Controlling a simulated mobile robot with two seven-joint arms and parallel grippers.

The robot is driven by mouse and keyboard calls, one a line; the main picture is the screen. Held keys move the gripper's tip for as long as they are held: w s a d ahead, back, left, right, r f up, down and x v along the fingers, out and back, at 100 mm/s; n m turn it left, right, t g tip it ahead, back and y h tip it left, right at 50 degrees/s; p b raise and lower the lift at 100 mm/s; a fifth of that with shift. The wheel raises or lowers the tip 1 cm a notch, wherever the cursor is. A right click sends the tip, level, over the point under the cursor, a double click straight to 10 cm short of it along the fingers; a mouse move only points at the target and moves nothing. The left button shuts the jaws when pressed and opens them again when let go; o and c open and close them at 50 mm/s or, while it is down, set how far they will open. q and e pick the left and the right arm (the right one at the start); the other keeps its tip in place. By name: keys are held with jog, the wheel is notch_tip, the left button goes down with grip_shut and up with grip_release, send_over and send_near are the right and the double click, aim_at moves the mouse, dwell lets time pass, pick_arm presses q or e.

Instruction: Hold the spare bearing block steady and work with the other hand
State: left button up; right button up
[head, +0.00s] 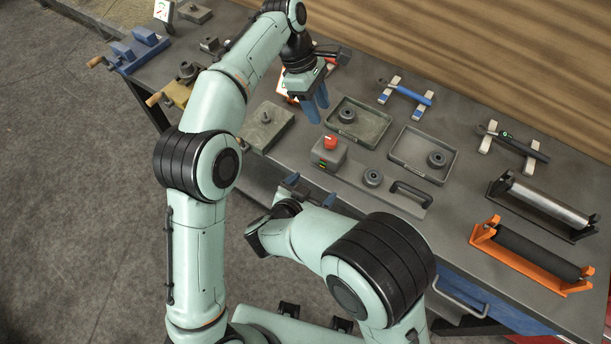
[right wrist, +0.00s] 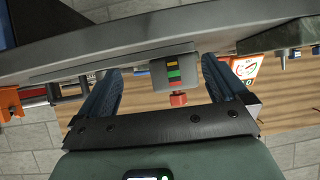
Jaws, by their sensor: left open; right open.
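Several dark round flanged parts that look like bearing blocks are on the bench; I cannot tell which is the spare. One (head: 346,114) is in the olive tray (head: 377,137), one (head: 437,158) in the grey tray (head: 417,178), and one (head: 372,177) on a flat plate with a black handle (head: 411,193). My left gripper (head: 317,109) is open, pointing down beside the olive tray's left end, with nothing visible between its fingers. My right gripper (head: 311,189) is open and empty at the bench's front edge; its fingers also show in the right wrist view (right wrist: 155,88).
A grey box with a red button (head: 328,153) stands behind my right gripper; it also shows inverted in the right wrist view (right wrist: 175,73). An olive block with a knob (head: 265,128) lies left of it. Black (head: 543,204) and orange (head: 531,257) roller stands occupy the right end.

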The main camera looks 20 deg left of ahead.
aim_at(330, 153)
notch_tip(330, 153, up, 5)
jog(key=a+t, duration=0.1)
jog(key=t, duration=0.1)
jog(key=shift+h, duration=0.3)
jog(key=x, duration=1.3)
jog(key=shift+w+a+f, duration=0.2)
jog(key=shift+f, duration=0.1)
jog(key=shift+c, duration=0.3)
